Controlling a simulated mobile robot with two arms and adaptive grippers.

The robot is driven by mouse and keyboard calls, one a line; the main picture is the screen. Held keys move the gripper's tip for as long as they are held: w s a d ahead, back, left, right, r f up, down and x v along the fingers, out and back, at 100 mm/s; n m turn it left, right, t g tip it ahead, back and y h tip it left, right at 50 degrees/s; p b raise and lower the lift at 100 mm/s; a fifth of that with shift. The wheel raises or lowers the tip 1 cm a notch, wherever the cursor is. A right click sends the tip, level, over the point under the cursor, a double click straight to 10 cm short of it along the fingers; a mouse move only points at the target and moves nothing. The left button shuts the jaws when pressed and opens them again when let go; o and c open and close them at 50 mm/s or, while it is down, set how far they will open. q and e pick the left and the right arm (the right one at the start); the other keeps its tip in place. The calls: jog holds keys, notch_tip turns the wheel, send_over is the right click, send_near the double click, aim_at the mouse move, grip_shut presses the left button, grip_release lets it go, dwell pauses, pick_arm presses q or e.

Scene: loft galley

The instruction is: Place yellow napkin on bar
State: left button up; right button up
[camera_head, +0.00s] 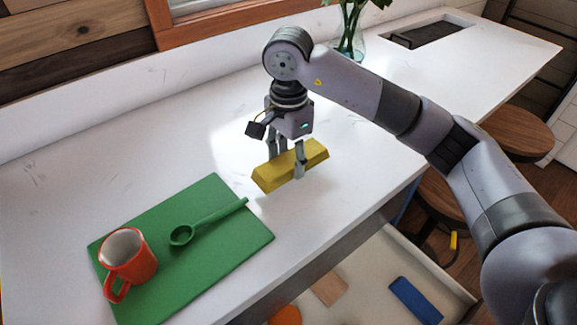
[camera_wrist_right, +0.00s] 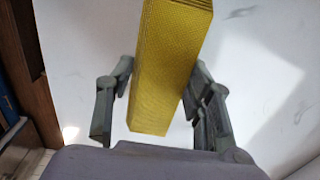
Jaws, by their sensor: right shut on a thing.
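The yellow napkin (camera_head: 274,174) is a folded, bar-shaped bundle over the white bar (camera_head: 350,120), right of the green board. My right gripper (camera_head: 286,166) comes down from above with its fingers on either side of the napkin's middle and is shut on it. In the right wrist view the napkin (camera_wrist_right: 170,70) runs between the two fingers (camera_wrist_right: 158,105), with the white surface behind it. I cannot tell whether the napkin touches the bar or hangs just above it. My left gripper is not in view.
A green board (camera_head: 200,265) at the left carries a red mug (camera_head: 128,258) and a green spoon (camera_head: 183,234). A glass vase with greenery (camera_head: 350,45) stands at the back. An open drawer (camera_head: 360,285) is below the front edge. Stools (camera_head: 518,135) stand at the right.

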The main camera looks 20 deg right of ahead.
aim_at(288, 162)
notch_tip(288, 162, down, 3)
jog(key=shift+f+p, duration=0.1)
jog(key=shift+p, duration=0.25)
jog(key=shift+f, duration=0.1)
jog(key=shift+f, duration=0.15)
jog(key=o, duration=1.1)
